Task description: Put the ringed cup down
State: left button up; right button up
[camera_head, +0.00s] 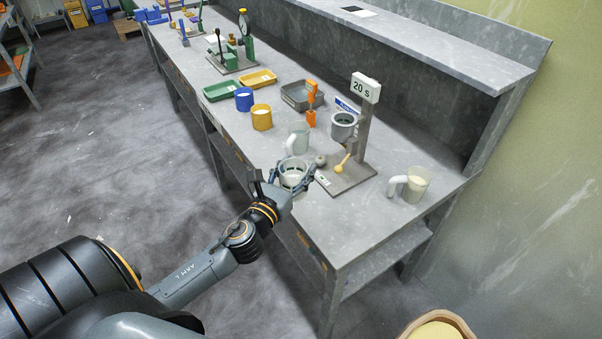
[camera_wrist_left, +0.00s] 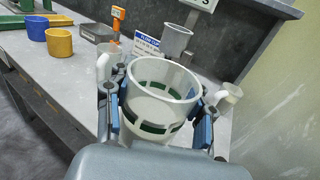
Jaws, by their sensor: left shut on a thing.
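The ringed cup (camera_wrist_left: 163,92) is whitish and see-through, with a broken dark green band around it. In the wrist view its open mouth faces up toward the camera. My left gripper (camera_head: 284,180) is shut on it, with a finger on each side of its wall. In the head view the ringed cup (camera_head: 294,172) is at the bench's front edge, left of the stand's base. I cannot tell whether its bottom touches the bench. My right gripper is not in view.
The stand (camera_head: 347,176) with a "20 s" sign and metal cup (camera_head: 343,126) is close right. A clear jug (camera_head: 298,138) stands just behind the ringed cup; another (camera_head: 412,185) is farther right. Blue (camera_head: 244,100) and yellow (camera_head: 262,118) cups are left. Bare bench (camera_head: 345,225) lies in front.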

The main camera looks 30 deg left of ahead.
pick_arm(q)
jog(key=w+a+f+b, duration=0.1)
jog(key=w+f, duration=0.2)
jog(key=w+a+f+b, duration=0.1)
jog(key=w+a+f, duration=0.1)
jog(key=w+f, duration=0.1)
jog(key=w+a+f+b, duration=0.1)
jog(key=w+f, duration=0.3)
jog(key=f, duration=0.1)
jog(key=shift+a+f, duration=0.2)
jog(key=shift+f, duration=0.05)
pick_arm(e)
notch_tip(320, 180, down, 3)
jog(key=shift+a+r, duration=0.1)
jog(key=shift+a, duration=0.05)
pick_arm(q)
jog(key=shift+f, duration=0.15)
jog(key=shift+f, duration=0.15)
jog(key=o, duration=1.2)
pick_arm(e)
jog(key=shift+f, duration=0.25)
